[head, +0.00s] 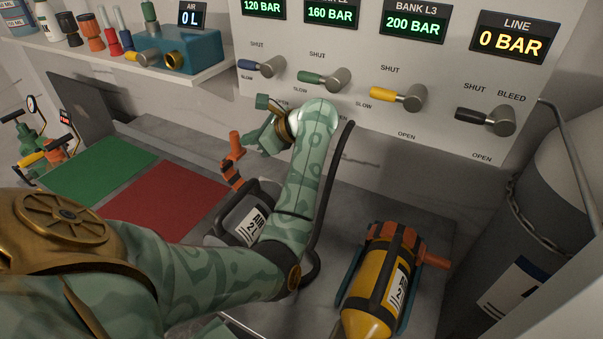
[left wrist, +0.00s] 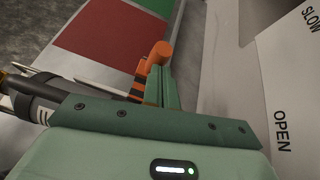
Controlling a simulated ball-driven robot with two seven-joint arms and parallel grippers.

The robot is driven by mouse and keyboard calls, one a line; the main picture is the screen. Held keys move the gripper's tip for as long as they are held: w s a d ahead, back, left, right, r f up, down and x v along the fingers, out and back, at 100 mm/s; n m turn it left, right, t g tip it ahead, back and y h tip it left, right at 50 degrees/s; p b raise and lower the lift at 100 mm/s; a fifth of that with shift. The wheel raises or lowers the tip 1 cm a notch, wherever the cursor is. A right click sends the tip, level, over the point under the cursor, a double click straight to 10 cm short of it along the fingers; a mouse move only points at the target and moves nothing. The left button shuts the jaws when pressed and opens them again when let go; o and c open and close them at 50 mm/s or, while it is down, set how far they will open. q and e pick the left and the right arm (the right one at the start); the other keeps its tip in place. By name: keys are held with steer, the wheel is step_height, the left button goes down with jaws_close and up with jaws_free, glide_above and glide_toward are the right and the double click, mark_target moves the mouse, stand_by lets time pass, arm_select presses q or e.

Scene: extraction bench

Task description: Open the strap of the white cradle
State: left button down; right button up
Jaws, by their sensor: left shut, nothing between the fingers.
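My left gripper (head: 250,141) is shut and empty. Its green fingers (left wrist: 160,88) also show closed together in the left wrist view. An upright orange lever (head: 236,147) stands just left of the fingertips, above an orange-and-black striped part. In the left wrist view the lever (left wrist: 158,54) is directly beyond the fingers; I cannot tell if they touch. A dark cylinder labelled AIR 2 L (head: 256,214) lies below the gripper. My forearm hides part of it, and its cradle is mostly hidden, so the strap's state is unclear.
A yellow cylinder (head: 367,310) lies in a blue cradle (head: 349,274) with orange fittings at right. A valve panel (head: 350,112) with several knobs rises behind. A green mat (head: 100,170) and a red mat (head: 170,200) lie flat and clear at left. A large grey tank stands far right.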

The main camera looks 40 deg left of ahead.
mark_target(234, 133)
arm_select(q)
steer(key=a+b, duration=0.1)
steer(key=a, duration=0.1)
steer(key=s+a, duration=0.1)
steer(key=a, duration=0.2)
steer(key=shift+s+f+b, duration=0.1)
steer(key=shift+b, duration=0.3)
steer(key=shift+s+a+r, duration=0.1)
steer(key=shift+a+r, duration=0.1)
steer(key=shift+a, duration=0.2)
arm_select(e)
steer(key=f, duration=0.1)
steer(key=d, duration=0.1)
steer(key=f, duration=0.1)
steer(key=shift+s+d+f, duration=0.15)
steer(key=shift+s+f, duration=0.2)
arm_select(q)
steer(key=shift+s, duration=0.1)
steer(key=shift+w+d+r, duration=0.25)
steer(key=shift+d, duration=0.2)
steer(key=w+d, duration=0.3)
steer(key=d, duration=0.9)
steer(key=shift+w+d, duration=0.15)
steer(key=shift+w, duration=0.2)
arm_select(e)
steer(key=shift+w+a+r, duration=0.2)
steer(key=shift+a+r, duration=0.1)
steer(key=shift+r, duration=0.2)
